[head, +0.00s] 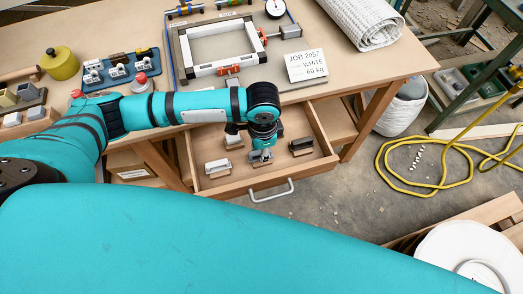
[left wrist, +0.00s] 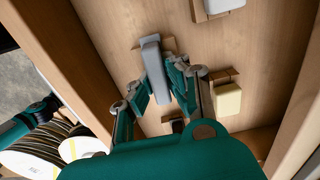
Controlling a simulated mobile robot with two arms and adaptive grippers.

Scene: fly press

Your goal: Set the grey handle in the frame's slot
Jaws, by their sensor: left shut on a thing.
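My left gripper (head: 262,153) is down in the open drawer. In the left wrist view its fingers (left wrist: 164,82) are closed on the sides of a long grey handle (left wrist: 151,58). The handle also shows in the head view (head: 260,157), partly hidden by the gripper. A wooden holder lies just beside the handle; I cannot tell whether the handle is clear of it. The frame (head: 183,52), a rectangle with white inner bars and red clamps, lies on the table above the drawer. Its slot is too small to make out. My right gripper is not in view.
The drawer (head: 235,188) also holds a pale handle (head: 217,167), a black handle (head: 301,146) and another pale one, in wooden holders. On the table are a job card (head: 306,66), a dial gauge (head: 275,9), a blue tray (head: 121,72) and a yellow pot (head: 59,63).

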